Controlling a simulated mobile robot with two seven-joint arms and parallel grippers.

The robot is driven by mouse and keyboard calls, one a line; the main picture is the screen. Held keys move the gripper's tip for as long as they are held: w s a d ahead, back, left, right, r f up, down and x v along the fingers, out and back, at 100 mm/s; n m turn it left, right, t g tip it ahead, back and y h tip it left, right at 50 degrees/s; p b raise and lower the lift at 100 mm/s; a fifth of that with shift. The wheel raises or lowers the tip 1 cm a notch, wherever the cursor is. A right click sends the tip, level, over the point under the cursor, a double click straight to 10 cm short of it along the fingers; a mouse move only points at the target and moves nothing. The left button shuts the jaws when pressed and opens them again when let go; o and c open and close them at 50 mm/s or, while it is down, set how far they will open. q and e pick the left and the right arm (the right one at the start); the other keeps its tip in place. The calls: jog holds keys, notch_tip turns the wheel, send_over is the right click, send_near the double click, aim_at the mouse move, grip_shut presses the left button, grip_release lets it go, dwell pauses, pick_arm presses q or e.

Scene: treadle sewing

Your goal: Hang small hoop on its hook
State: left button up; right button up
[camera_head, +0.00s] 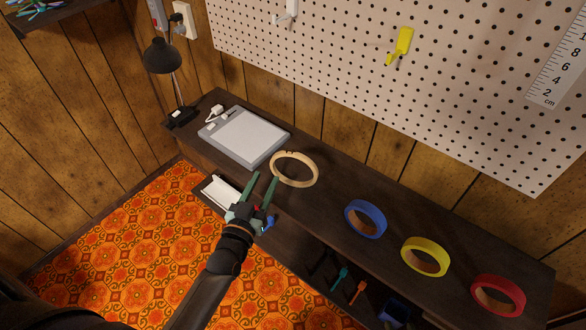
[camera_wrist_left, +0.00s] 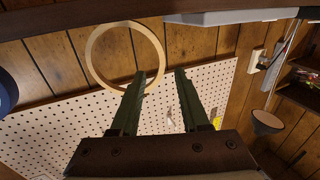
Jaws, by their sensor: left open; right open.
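My left gripper (camera_head: 266,178) is open and empty, just left of the hoop in the head view. In the left wrist view, one finger of the left gripper (camera_wrist_left: 161,72) overlaps the hoop's rim; I cannot tell whether they touch. A yellow hook (camera_head: 404,42) and a white hook (camera_head: 291,10) stick out of the pegboard, both bare. My right gripper is not in view.
The grey box (camera_head: 247,135) and a black lamp (camera_head: 162,56) stand left. The pegboard (camera_head: 340,60) rises behind, with a ruler (camera_head: 560,62) at right.

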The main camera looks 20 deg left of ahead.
aim_at(271, 166)
pick_arm(q)
jog(key=shift+w+a+f, duration=0.1)
jog(key=shift+w+f, duration=0.1)
jog(key=shift+w, duration=1.4)
jog(key=shift+w+a+f, duration=0.1)
jog(key=shift+w+f, duration=0.05)
jog(key=shift+w, duration=1.45)
grip_shut()
